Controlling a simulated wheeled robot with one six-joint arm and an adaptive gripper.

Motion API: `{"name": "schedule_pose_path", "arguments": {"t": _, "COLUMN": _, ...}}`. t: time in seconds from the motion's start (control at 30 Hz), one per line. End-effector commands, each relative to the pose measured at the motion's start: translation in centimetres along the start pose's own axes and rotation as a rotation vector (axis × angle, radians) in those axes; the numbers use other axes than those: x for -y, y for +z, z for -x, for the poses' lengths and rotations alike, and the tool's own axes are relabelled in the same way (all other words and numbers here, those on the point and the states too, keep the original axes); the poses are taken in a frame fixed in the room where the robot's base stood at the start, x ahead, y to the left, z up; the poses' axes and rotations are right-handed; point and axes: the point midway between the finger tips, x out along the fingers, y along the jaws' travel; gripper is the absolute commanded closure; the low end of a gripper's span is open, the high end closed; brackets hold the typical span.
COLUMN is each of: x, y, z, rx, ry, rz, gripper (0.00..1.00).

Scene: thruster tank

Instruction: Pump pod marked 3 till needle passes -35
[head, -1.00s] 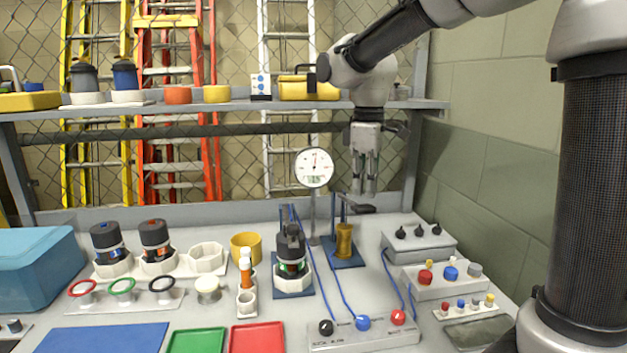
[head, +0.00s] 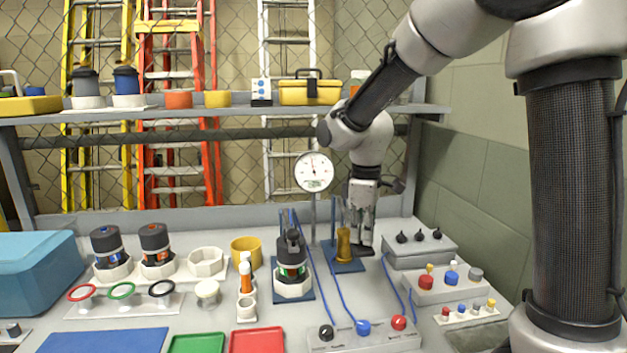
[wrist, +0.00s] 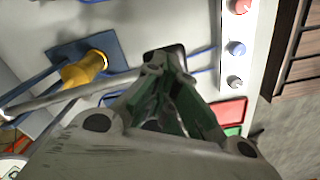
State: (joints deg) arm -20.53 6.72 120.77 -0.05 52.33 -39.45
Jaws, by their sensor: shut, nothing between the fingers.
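The hand pump has a brass cylinder (head: 343,243) on a blue base, with a black paddle (head: 363,249) low beside it. My gripper (head: 362,240) is shut and empty, pointing down with its fingertips at the paddle. In the wrist view the paddle (wrist: 165,57) lies just beyond my fingertips (wrist: 155,75), and the brass cylinder (wrist: 85,69) is to their left. The round gauge (head: 313,171) has its needle near the top; its figures are too small to read. A dark pod with a green band (head: 291,255) stands on a blue base; I cannot read its mark.
A yellow cup (head: 246,250) is left of the green-banded pod. A knob panel (head: 365,337) is in front, and switch boxes (head: 417,249) are right of the pump.

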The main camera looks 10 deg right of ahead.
Motion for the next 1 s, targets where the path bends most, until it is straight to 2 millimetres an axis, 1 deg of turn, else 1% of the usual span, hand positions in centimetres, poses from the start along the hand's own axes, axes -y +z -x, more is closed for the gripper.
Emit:
{"name": "schedule_pose_path", "arguments": {"t": 0.03, "x": 0.1, "y": 0.1, "z": -0.8, "rx": 0.005, "ry": -0.005, "rz": 0.0, "gripper": 1.0}}
{"name": "schedule_pose_path", "arguments": {"t": 0.17, "x": 0.2, "y": 0.1, "z": -2.0, "rx": 0.005, "ry": -0.006, "rz": 0.0, "gripper": 1.0}}
{"name": "schedule_pose_path", "arguments": {"t": 0.27, "x": 0.2, "y": 0.1, "z": -2.0, "rx": 0.004, "ry": -0.006, "rz": 0.0, "gripper": 1.0}}
{"name": "schedule_pose_path", "arguments": {"t": 0.33, "x": 0.1, "y": 0.1, "z": -1.4, "rx": 0.003, "ry": -0.005, "rz": 0.0, "gripper": 1.0}}
{"name": "schedule_pose_path", "arguments": {"t": 0.9, "x": 0.0, "y": 0.0, "z": 8.6, "rx": 0.001, "ry": -0.002, "rz": 0.0, "gripper": 1.0}}
{"name": "schedule_pose_path", "arguments": {"t": 1.0, "x": 0.0, "y": 0.0, "z": 10.0, "rx": 0.001, "ry": -0.002, "rz": 0.0, "gripper": 1.0}}
